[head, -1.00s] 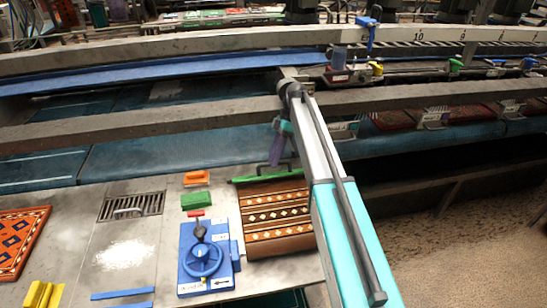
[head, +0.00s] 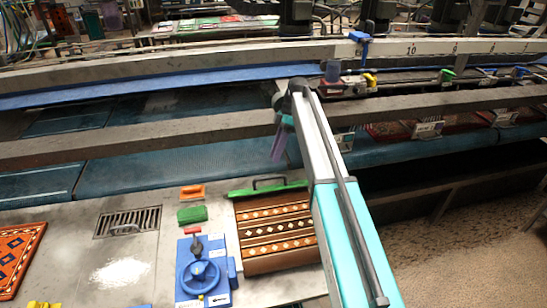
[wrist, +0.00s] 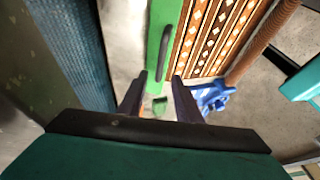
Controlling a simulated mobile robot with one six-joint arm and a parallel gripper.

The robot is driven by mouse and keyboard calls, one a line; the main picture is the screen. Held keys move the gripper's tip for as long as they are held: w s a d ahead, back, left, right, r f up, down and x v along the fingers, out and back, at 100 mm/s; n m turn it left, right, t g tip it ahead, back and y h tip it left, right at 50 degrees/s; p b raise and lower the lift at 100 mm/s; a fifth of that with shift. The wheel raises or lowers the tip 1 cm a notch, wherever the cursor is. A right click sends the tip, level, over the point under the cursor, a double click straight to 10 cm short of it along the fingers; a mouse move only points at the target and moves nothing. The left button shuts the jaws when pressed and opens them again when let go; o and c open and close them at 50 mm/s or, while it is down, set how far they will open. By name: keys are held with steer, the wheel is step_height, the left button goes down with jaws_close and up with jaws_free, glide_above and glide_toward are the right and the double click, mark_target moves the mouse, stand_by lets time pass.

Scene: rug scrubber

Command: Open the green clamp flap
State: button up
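The green clamp flap (head: 240,193) is a long green bar with a dark handle (head: 269,180), lying along the back edge of a patterned brown rug (head: 262,262). In the wrist view the flap (wrist: 158,30) runs down the upper middle, with its dark handle (wrist: 165,52) on its face. My gripper (head: 277,158) shows purple fingers just behind the handle in the head view, apart from it. In the wrist view my gripper (wrist: 158,92) has its two fingers spread, with nothing between them that I can see held. The lower end of the flap is near the fingers.
A blue valve unit with a handwheel (head: 200,273) stands left of the rug, with green (head: 192,215) and orange (head: 192,192) blocks behind it. A drain grate (head: 128,221) is further left. A grey rail (head: 130,130) crosses behind the worktop.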

steer(key=shift+p+v, duration=2)
steer(key=shift+v, duration=0.3)
